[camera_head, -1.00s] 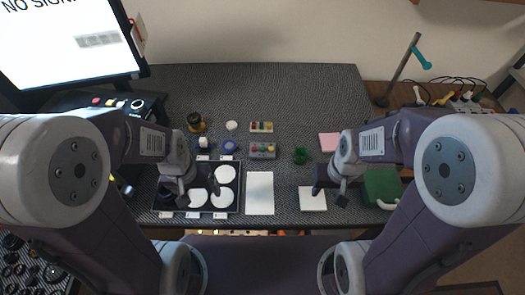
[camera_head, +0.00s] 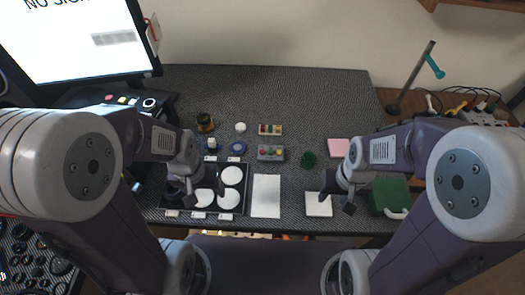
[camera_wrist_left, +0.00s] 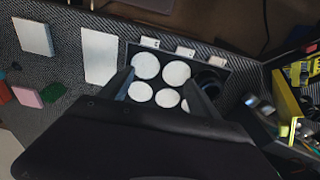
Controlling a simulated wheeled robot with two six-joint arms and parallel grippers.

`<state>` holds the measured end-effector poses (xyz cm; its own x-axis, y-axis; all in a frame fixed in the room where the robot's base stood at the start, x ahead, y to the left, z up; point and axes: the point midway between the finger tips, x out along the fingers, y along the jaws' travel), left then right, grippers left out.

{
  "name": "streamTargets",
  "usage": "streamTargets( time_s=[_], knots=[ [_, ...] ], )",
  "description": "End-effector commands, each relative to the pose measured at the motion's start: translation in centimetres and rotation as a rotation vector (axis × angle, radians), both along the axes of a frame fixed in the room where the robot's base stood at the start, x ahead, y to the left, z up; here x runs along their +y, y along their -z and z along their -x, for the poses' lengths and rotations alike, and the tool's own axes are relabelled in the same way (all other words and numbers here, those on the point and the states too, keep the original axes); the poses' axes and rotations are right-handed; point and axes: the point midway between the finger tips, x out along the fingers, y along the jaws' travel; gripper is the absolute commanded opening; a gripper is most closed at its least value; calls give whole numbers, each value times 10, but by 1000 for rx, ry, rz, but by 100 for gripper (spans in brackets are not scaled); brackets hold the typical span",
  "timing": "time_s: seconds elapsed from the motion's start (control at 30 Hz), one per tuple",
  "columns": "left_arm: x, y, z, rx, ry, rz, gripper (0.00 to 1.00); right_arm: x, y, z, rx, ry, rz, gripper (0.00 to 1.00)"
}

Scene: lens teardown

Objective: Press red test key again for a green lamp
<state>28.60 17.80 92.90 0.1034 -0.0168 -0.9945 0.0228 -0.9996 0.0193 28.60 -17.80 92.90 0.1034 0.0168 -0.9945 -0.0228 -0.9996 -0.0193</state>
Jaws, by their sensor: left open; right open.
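A small grey box (camera_head: 271,152) with red, green and yellow round tops sits mid-table in the head view. Behind it is a pale block (camera_head: 270,129) with several coloured spots. Which of these holds the test key or lamp, and whether a lamp is lit, I cannot tell. My left gripper (camera_head: 192,190) is open and empty above a dark tray (camera_head: 241,205); its spread fingers also show in the left wrist view (camera_wrist_left: 160,78). My right gripper (camera_head: 336,202) is open near a white square pad (camera_head: 318,208). Both grippers are well short of the grey box.
The tray holds white discs and a dark ring. A console (camera_head: 122,101) with coloured buttons stands below the monitor (camera_head: 85,40). The back right table is clear.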

Motion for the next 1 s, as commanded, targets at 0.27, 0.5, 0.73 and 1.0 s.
streamTargets(
  time_s=[0.27, 0.5, 0.73, 1.0],
  knots=[
    [0, 0, 0, 0, 0, 0, 0, 0, 0, 0, 0, 0, 0, 45],
    [0, 0, 0, 0, 0, 0, 0, 0, 0, 0, 0, 0, 0, 45],
    [0, 0, 0, 0, 0, 0, 0, 0, 0, 0, 0, 0, 0, 45],
    [0, 0, 0, 0, 0, 0, 0, 0, 0, 0, 0, 0, 0, 45]
  ],
)
